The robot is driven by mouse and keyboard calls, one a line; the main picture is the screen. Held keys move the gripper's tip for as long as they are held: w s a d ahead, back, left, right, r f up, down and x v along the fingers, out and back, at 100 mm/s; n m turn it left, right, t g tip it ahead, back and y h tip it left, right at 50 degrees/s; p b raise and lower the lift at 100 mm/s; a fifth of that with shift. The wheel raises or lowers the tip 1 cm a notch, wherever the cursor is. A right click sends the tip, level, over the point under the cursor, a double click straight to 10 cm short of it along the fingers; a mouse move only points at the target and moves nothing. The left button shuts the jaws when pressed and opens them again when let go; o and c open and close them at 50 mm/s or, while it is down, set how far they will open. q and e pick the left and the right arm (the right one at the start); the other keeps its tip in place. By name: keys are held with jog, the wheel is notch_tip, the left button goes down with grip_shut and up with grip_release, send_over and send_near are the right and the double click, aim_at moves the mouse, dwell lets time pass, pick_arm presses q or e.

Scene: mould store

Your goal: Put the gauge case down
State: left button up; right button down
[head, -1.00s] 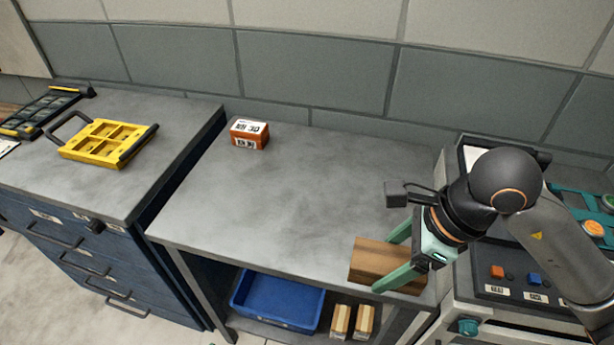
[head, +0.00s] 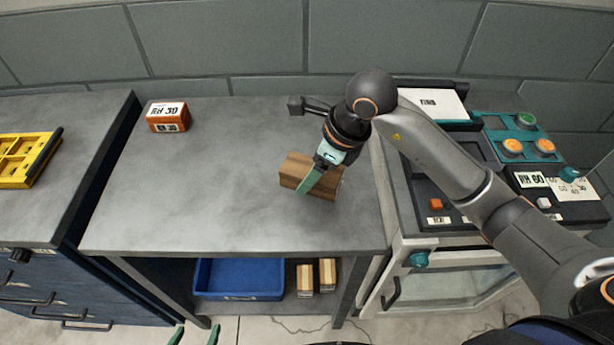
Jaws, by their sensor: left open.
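The gauge case, a striped brown wooden block (head: 293,171), is over the right part of the grey bench top (head: 210,215). My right gripper (head: 312,178), on the arm from the right, is shut on it. One green finger lies across the case's near face; the other finger is hidden behind it. The case looks slightly tilted, and I cannot tell whether its underside touches the bench. My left gripper (head: 194,337) shows only as two green fingertips, apart and empty, at the bottom edge, low in front of the bench.
An orange labelled box (head: 168,122) stands at the bench's back left. A blue bin (head: 239,279) and two wooden blocks (head: 305,280) are on the shelf below. A yellow frame (head: 22,160) lies on the left cabinet. A machine with buttons (head: 436,204) adjoins on the right. The bench's middle is clear.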

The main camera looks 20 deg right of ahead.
aim_at(308, 171)
jog(key=w+f, duration=0.3)
jog(key=shift+d+f, duration=0.15)
jog(key=shift+f, duration=0.1)
jog(key=shift+f+p, duration=0.35)
jog(key=shift+f, duration=1.05)
jog(key=shift+f, duration=0.1)
grip_release()
jog(key=v, duration=1.2)
jog(key=shift+d, duration=0.1)
